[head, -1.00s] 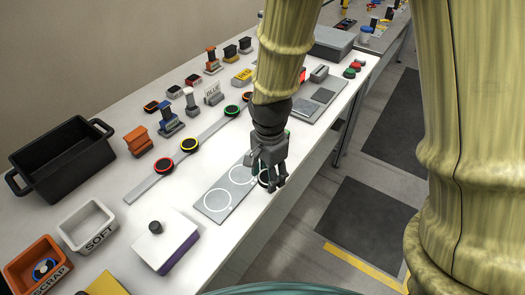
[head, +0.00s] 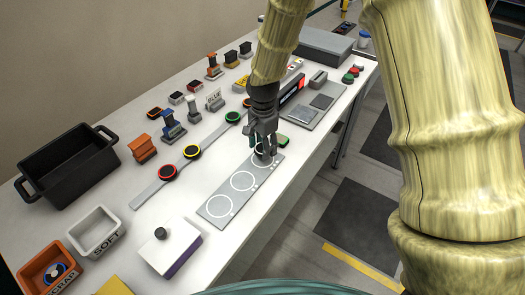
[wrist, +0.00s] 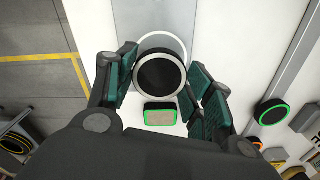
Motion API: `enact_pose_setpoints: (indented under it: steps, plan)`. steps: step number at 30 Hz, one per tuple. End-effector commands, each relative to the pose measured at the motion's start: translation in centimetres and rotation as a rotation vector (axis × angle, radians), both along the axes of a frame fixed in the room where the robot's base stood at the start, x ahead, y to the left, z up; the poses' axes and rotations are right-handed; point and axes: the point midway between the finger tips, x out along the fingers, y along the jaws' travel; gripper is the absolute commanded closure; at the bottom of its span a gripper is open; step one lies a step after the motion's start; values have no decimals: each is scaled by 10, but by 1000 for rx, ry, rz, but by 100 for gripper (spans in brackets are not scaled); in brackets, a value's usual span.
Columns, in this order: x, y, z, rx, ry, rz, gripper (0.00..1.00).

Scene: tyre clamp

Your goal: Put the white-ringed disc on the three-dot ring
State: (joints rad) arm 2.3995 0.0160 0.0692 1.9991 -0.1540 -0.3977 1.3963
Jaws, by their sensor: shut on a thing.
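The white-ringed disc (wrist: 160,78), dark with a pale rim, is between my gripper's fingers in the wrist view. My gripper (head: 264,153) is shut on it. In the wrist view the gripper (wrist: 160,76) has a finger on each side of the disc. The grey plate (head: 229,194) carries white rings in a row. The disc is over the plate's far end, at the far ring (wrist: 153,37), whose arc shows beyond the disc. I cannot tell whether the disc touches the plate.
A green-edged block (wrist: 160,114) lies close to the disc, beyond the plate's end. A rail with coloured-ring discs (head: 192,152) runs to the left. A white box with a knob (head: 172,250) stands near the plate's near end. A grey panel (head: 312,108) lies farther back.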

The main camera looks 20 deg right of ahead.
Motion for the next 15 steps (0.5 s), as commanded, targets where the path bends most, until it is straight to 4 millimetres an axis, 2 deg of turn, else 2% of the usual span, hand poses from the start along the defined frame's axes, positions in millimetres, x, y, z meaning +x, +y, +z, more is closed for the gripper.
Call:
enact_pose_setpoints:
  steps: [12,15]
  plan:
    - [-1,0,-32,1,1,-1,71]
    - [0,0,-34,0,0,0,71]
